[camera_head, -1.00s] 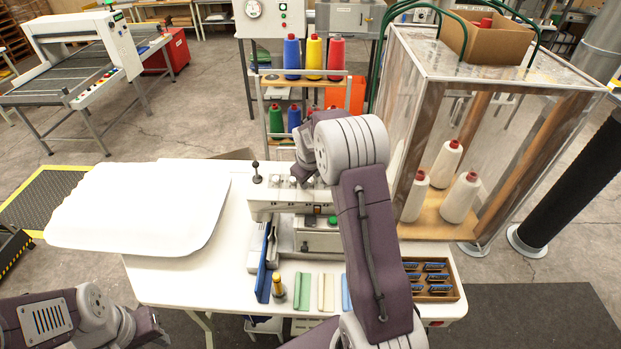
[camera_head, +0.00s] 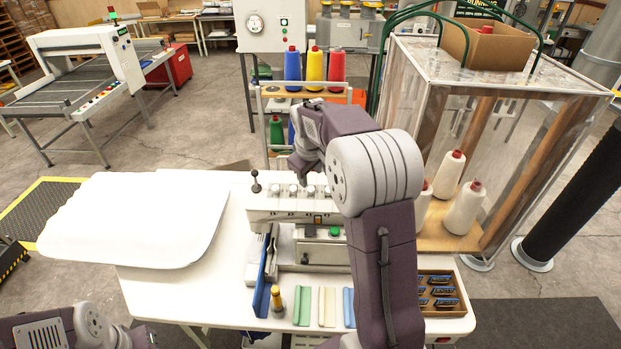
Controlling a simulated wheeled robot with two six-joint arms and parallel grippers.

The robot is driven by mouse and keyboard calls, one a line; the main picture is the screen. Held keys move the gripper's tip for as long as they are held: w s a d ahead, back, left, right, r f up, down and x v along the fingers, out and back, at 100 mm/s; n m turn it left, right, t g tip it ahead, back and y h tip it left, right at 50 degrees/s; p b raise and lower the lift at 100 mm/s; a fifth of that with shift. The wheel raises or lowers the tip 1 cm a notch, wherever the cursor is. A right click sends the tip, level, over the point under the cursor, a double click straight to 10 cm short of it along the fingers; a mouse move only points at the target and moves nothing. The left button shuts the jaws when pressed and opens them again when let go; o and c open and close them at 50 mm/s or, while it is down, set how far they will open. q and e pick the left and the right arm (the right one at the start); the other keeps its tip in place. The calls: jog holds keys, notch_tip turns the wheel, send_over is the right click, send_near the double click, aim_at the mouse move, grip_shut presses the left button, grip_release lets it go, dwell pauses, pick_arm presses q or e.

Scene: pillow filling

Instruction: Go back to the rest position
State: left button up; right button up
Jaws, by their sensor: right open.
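My right arm rises from the bottom right of centre, in front of the sewing machine (camera_head: 285,205). Its wrist bends left, and the right gripper (camera_head: 302,172) is above the back of the machine, small and partly hidden by the wrist. It is open, and I see nothing held in it. Part of my left arm shows at the bottom left corner, and its gripper is not in view. A white pillow (camera_head: 135,220) lies flat on the left of the white table (camera_head: 160,285), overhanging its left edge.
A clear-walled cabinet (camera_head: 545,130) with white thread cones (camera_head: 465,208) stands right of the arm. A rack with blue, yellow and red spools (camera_head: 315,66) stands behind the machine. Folded cloths (camera_head: 326,306) and a wooden tray (camera_head: 450,310) lie at the table's front.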

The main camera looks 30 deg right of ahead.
jog(key=s+a+f+n+g+y+b, duration=0.1)
jog(key=s+a+f+b, duration=0.4)
jog(key=f, duration=0.3)
jog(key=s+a+f+y+b, duration=0.1)
jog(key=s+a+f+b, duration=0.35)
jog(key=f+b, duration=0.2)
jog(key=s+a+f+m+g+b, duration=0.1)
jog(key=s+a+f+m, duration=0.3)
jog(key=s+f, duration=0.7)
jog(key=shift+s+a+m+g+y+b, duration=0.15)
jog(key=shift+s+m+g+y+b, duration=0.25)
jog(key=shift+s, duration=0.75)
